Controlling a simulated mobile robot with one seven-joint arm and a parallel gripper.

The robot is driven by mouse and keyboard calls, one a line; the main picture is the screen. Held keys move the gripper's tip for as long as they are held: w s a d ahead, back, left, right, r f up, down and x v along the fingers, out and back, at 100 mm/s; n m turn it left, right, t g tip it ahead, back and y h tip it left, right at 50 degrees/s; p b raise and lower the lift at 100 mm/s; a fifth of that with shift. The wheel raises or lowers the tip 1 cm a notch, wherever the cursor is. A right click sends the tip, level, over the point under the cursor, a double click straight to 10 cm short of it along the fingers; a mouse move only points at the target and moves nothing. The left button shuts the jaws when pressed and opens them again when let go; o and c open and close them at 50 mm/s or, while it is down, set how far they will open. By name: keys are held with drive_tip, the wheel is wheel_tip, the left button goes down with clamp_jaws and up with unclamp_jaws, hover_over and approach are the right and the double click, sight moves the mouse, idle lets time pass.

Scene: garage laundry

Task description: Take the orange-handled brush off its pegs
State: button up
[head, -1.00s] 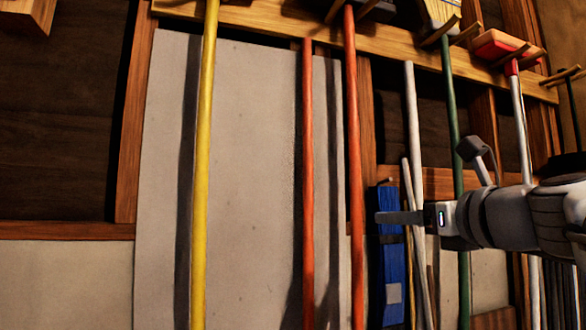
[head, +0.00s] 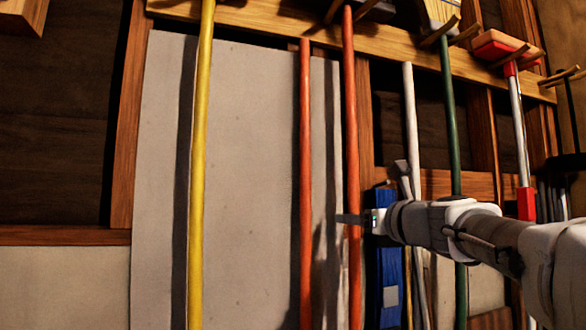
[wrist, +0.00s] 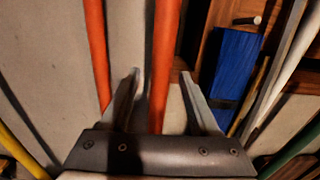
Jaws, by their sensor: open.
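The orange-handled brush hangs with its long handle (head: 351,130) upright against the wall. Its dark head (head: 375,10) is partly cut off at the top edge, by wooden pegs (head: 334,10). My gripper (head: 350,219) is at the handle's lower part, reaching in from the right. In the wrist view my gripper (wrist: 159,80) is open, and the handle (wrist: 163,65) shows between its two fingers, apart from both. Exact depth to the handle is hard to tell. A second orange pole (head: 306,170) stands left of it, outside the left finger (wrist: 97,50).
A yellow pole (head: 200,160) is farther left. To the right are a blue folded item (head: 390,275), white poles (head: 412,120), a green-handled broom (head: 448,120) and a red-headed brush (head: 495,45). A grey wall panel (head: 250,120) is behind the poles.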

drive_tip(key=x, duration=0.2)
drive_tip(key=f+x, duration=0.1)
drive_tip(key=x, duration=0.1)
drive_tip(key=shift+w+a+p, duration=0.15)
drive_tip(key=shift+w+p, duration=0.15)
drive_tip(key=shift+w, duration=0.1)
clamp_jaws()
idle(1.0)
